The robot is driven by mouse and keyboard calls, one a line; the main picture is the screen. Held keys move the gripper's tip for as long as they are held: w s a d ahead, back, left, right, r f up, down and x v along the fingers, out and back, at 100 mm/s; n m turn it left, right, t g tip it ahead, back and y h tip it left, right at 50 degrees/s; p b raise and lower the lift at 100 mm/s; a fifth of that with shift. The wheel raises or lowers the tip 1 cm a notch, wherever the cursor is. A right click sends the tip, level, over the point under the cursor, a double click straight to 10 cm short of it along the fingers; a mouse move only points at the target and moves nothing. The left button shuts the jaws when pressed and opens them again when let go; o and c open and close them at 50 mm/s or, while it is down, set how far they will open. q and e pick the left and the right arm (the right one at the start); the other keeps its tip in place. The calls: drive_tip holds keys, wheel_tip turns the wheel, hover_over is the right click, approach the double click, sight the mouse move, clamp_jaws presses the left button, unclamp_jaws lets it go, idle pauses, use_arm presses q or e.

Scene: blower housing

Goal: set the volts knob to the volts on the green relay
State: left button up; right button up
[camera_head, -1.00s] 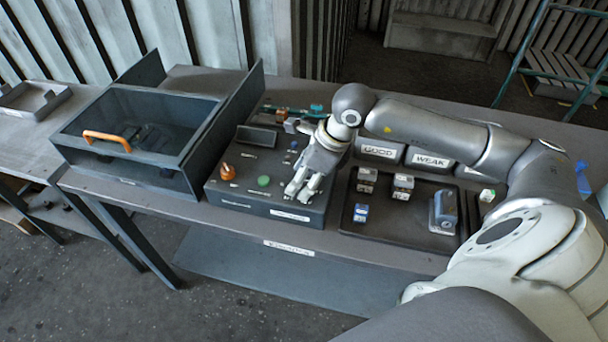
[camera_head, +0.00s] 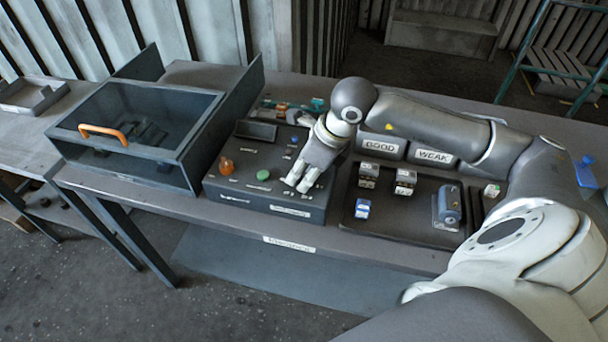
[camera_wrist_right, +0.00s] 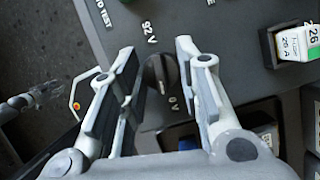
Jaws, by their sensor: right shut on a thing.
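The dark round volts knob (camera_wrist_right: 160,73) sits on the grey panel, between labels that look like "92 V" and "0 V" or "6 V" in the right wrist view. My right gripper (camera_wrist_right: 157,54) is shut on it, one finger on each side. In the head view the same gripper (camera_head: 300,186) reaches down to the panel's right end and hides the knob. A white relay with a green side (camera_wrist_right: 295,42) stands at the upper right of the wrist view; its print is hard to read, perhaps "26". My left gripper is not in view.
Bins marked GOOD and WEAK (camera_head: 432,157) stand behind.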

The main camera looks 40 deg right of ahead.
drive_tip(key=m+h+b, duration=0.1)
drive_tip(key=m+b, duration=0.1)
drive_tip(key=shift+f+m+t+b, duration=0.15)
drive_tip(key=shift+m+t+b, duration=0.15)
drive_tip(key=shift+b, duration=0.05)
drive_tip(key=shift+a+m+h+b, duration=0.1)
drive_tip(key=shift+m+h+b, duration=0.2)
drive_tip(key=shift+m+b, duration=0.5)
drive_tip(key=m+h+b, duration=0.1)
drive_tip(key=m, duration=0.2)
drive_tip(key=shift+m, duration=0.3)
drive_tip(key=shift+a+r+m+h+b, duration=0.1)
drive_tip(key=shift+r+m+h+b, duration=0.1)
drive_tip(key=shift+m+h+b, duration=0.7)
drive_tip(key=shift+m, duration=0.4)
drive_tip(key=o, duration=1)
